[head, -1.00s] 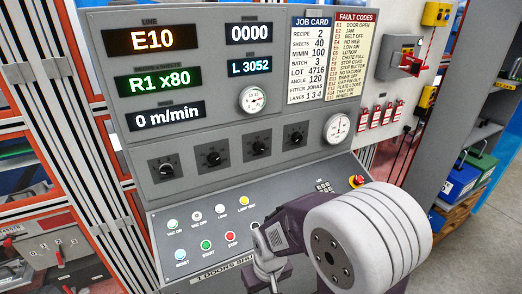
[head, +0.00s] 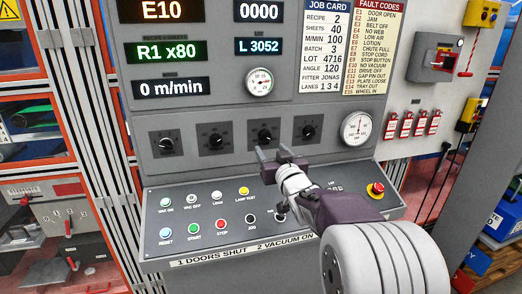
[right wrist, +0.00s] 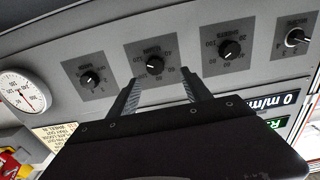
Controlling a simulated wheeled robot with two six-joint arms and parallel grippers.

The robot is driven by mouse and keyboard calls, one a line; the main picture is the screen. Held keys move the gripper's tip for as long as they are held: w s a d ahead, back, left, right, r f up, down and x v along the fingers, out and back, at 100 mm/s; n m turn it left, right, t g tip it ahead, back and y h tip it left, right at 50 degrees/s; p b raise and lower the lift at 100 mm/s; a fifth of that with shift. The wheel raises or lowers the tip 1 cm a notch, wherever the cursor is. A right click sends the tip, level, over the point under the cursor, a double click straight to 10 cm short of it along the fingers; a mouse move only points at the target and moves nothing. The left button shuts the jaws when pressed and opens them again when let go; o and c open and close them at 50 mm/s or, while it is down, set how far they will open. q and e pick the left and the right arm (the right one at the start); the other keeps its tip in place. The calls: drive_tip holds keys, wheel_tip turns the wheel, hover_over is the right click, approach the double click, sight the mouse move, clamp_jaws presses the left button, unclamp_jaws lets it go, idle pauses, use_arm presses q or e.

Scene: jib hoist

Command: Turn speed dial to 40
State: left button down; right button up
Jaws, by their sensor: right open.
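Four black dials sit in a row on the grey console, from the far-left dial (head: 165,145) and second dial (head: 215,141) to the third dial (head: 265,136) and far-right dial (head: 308,132). My right gripper (head: 273,156) is open and empty just below the third dial. In the right wrist view, the open fingers (right wrist: 161,84) point at that same dial (right wrist: 155,65), with a gap between them and the knob. My left gripper is not in view.
A sloped button panel (head: 205,209) lies below the dials, with a red emergency knob (head: 376,188) at its right. A round gauge (head: 356,129) is right of the dials. The display reads 0 m/min (head: 172,88). Red lockout tags (head: 414,124) hang farther right.

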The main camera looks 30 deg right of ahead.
sight(266, 137)
drive_tip(key=x, duration=0.2)
drive_tip(key=p+x, duration=0.1)
drive_tip(key=x, duration=0.5)
drive_tip(key=shift+s+d+r, duration=0.1)
drive_tip(key=shift+s+d, duration=0.05)
drive_tip(key=shift+d, duration=0.2)
drive_tip(key=shift+d+p, duration=0.1)
drive_tip(key=shift+p, duration=0.2)
drive_tip(key=shift+d, duration=0.1)
drive_tip(key=c, duration=0.4)
clamp_jaws()
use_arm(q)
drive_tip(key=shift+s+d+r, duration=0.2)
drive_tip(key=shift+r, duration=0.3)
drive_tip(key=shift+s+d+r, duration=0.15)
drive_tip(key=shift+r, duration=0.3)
